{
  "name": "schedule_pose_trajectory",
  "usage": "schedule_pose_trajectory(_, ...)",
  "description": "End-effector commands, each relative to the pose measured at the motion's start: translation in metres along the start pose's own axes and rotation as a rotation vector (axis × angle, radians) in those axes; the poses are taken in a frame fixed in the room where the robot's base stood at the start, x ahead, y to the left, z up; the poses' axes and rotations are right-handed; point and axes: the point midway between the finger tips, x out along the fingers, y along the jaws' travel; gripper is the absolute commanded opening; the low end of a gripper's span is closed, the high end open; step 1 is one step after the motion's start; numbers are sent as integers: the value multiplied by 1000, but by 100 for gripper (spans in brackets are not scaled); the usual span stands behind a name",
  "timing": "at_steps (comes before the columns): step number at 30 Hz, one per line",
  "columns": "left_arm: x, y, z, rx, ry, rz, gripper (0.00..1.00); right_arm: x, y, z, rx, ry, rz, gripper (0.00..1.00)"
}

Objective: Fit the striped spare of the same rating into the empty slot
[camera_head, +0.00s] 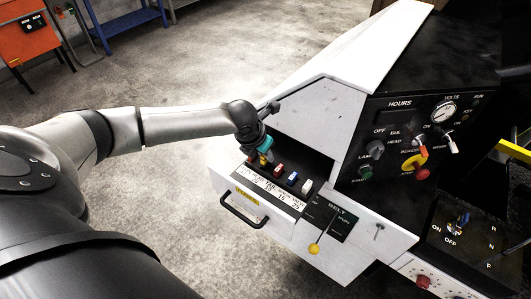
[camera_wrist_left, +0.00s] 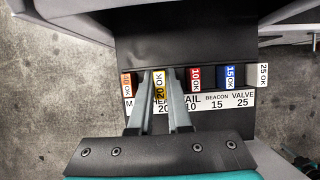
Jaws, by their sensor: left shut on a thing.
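My left gripper (camera_head: 262,154) is over the left part of the fuse drawer (camera_head: 247,182). In the left wrist view its fingers (camera_wrist_left: 159,92) are shut on a yellow fuse (camera_wrist_left: 159,84) marked 20 OK. The yellow fuse is in line with the HEAD 20 label (camera_wrist_left: 162,106), between the orange and red fuses. Its lower end is hidden, so I cannot tell how deep it sits. Stripes on it are not clear. My right gripper is not in view.
Beside it stand an orange fuse (camera_wrist_left: 127,84), a red fuse (camera_wrist_left: 195,78) marked 10, a blue fuse (camera_wrist_left: 229,76) marked 15 and a white fuse (camera_wrist_left: 262,75) marked 25. A control panel (camera_head: 410,135) rises at right. A yellow-knobbed lever (camera_head: 314,248) stands in front.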

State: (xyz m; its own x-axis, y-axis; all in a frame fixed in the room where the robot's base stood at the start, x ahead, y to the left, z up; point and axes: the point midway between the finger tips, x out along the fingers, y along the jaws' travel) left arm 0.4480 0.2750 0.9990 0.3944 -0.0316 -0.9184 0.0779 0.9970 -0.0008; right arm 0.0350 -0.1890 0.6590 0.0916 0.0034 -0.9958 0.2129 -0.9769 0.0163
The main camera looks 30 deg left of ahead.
Motion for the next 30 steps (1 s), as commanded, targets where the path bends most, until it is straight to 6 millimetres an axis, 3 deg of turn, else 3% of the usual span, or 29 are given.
schedule_pose_trajectory(21, 17, 0, -8, 0, 0, 0, 0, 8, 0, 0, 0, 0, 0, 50)
schedule_pose_trajectory(22, 18, 0, -8, 0, 0, 0, 17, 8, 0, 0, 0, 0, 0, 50)
schedule_pose_trajectory(30, 17, 0, -7, 0, 0, 0, 48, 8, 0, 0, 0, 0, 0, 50)
